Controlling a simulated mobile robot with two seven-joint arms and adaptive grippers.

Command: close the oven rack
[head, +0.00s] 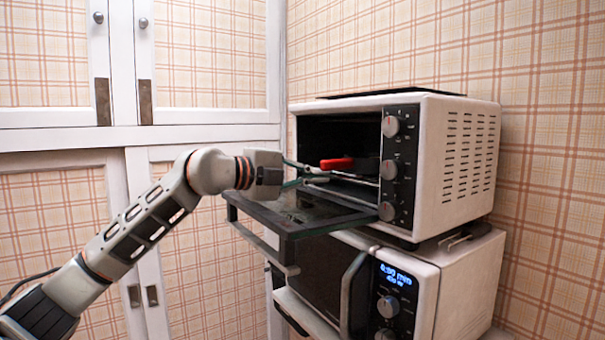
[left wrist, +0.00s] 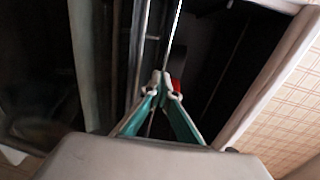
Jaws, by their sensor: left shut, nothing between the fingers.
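The white toaster oven (head: 458,150) has its glass door (head: 300,212) folded down, and its dark cavity is open. The oven rack (head: 350,190) shows as thin metal bars low in the opening; how far out it sits is hard to tell. My left gripper (head: 322,174) reaches in over the lowered door, with its fingertips at the mouth of the cavity by the rack. In the left wrist view its fingertips (left wrist: 164,86) meet with nothing between them, close to metal bars (left wrist: 145,45); contact cannot be told. My right gripper is out of view.
A red handle (head: 337,163) of a dark item lies inside the oven, just beyond my fingertips. A microwave (head: 455,285) with a lit blue display stands under the oven. White cabinets (head: 205,120) are behind my left arm, and a plaid wall is at right.

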